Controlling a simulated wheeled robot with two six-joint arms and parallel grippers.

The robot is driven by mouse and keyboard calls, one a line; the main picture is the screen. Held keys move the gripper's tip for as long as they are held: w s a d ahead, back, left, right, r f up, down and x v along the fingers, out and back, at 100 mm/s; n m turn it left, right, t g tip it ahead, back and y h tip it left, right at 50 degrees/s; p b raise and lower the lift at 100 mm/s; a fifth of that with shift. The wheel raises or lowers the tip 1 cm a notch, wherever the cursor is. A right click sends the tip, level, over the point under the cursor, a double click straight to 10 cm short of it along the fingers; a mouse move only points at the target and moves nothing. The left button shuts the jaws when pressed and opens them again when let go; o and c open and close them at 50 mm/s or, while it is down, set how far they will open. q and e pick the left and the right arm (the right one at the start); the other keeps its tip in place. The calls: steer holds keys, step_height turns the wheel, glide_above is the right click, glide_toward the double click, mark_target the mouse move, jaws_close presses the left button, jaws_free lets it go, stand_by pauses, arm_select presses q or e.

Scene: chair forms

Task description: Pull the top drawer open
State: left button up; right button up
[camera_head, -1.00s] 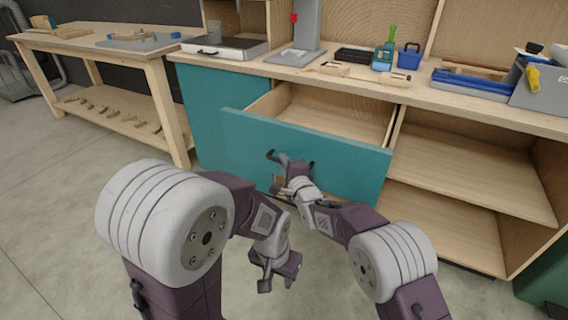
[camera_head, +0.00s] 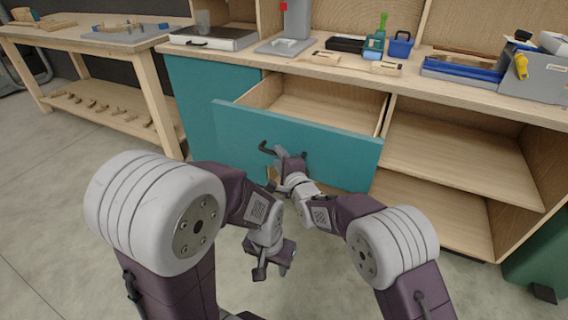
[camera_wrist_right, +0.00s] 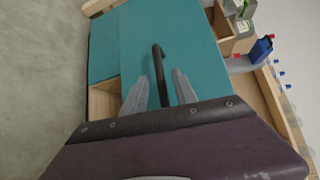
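The teal-fronted top drawer (camera_head: 345,155) stands pulled out of the cabinet, with its empty wooden inside showing. It also fills the upper middle of the right wrist view (camera_wrist_right: 188,50). Its black handle (camera_head: 266,148) is on the front panel. My right gripper (camera_head: 291,161) is at the handle. In the right wrist view, the handle (camera_wrist_right: 158,62) lies between the two grey fingers (camera_wrist_right: 160,88), with small gaps beside it. The gripper looks open around it. My left gripper (camera_head: 271,270) hangs low over the floor, empty, with its fingers apart.
The wooden counter (camera_head: 340,73) above the drawer carries a blue basket (camera_head: 400,44), a green-handled tool (camera_head: 374,44) and a blue tray (camera_head: 461,71). Open shelves (camera_head: 455,165) are right of the drawer. A workbench (camera_head: 85,45) stands at left. Floor below is clear.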

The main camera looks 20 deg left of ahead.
steer(key=f+p+v, duration=0.1)
steer(key=v, duration=0.5)
steer(key=shift+s+d+r, duration=0.2)
steer(key=shift+r, duration=0.35)
steer(key=shift+d, duration=0.1)
steer(key=s+d+f+n+g+h, duration=0.1)
steer(key=d+f+n+g+h, duration=0.2)
steer(key=d, duration=1.1)
steer(key=s+d+f+n+g+h, duration=0.1)
steer(key=s+d+f+n+h, duration=0.15)
steer(key=d+f+h, duration=0.7)
steer(key=s+d+r+n+g+y, duration=0.1)
steer(key=s+d+n+g, duration=0.5)
steer(key=s+d, duration=1.2)
step_height(320, 180, up, 29)
steer(key=p, duration=2.9)
steer(key=shift+w+a+m+g, duration=0.2)
steer(key=shift+a+m+g, duration=0.15)
steer(key=shift+m, duration=0.1)
